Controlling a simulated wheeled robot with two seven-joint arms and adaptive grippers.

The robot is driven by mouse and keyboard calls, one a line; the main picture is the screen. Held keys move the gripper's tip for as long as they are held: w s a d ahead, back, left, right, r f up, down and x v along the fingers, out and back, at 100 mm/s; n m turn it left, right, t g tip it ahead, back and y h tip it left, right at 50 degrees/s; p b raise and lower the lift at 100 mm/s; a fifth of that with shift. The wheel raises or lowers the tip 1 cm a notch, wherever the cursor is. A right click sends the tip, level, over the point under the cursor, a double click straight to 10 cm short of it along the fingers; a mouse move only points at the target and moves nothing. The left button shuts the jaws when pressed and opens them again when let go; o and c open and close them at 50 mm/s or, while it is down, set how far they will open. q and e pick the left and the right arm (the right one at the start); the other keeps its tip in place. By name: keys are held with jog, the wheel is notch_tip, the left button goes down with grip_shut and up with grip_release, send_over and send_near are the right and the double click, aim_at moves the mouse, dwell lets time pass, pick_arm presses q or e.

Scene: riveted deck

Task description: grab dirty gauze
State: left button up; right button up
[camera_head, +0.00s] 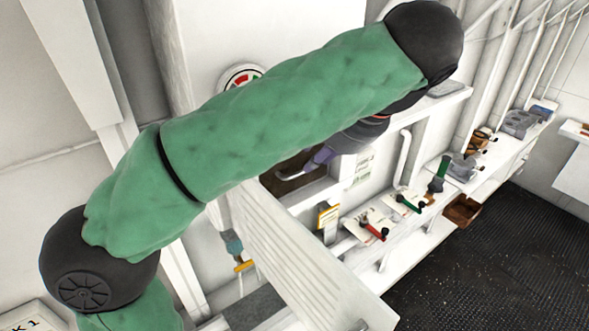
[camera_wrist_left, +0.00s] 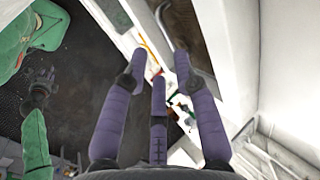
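I cannot pick out any dirty gauze in either view. My left gripper (camera_head: 322,157) shows only in part in the head view, below my green-sleeved arm, beside a dark brown recess (camera_head: 292,181) in the white wall. A pale curved hook or handle (camera_head: 289,175) lies by the recess; the wrist view shows a curved metal piece (camera_wrist_left: 161,14) beyond the fingertips. What looks like my right gripper (camera_wrist_left: 40,88) is small and dark at the left of the wrist view.
A white slatted panel (camera_head: 297,262) stands in front of the recess. White shelves carry red-handled (camera_head: 374,231) and green-handled (camera_head: 408,203) valves or tools. A brown open box (camera_head: 462,211) sits lower right. The dark deck (camera_head: 500,265) is clear at right.

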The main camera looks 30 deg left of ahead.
aim_at(302, 172)
pick_arm(q)
jog(key=x, duration=0.9)
jog(key=shift+w+f+b, duration=0.1)
jog(key=shift+w+b, duration=0.25)
jog(key=shift+d, duration=0.1)
grip_shut()
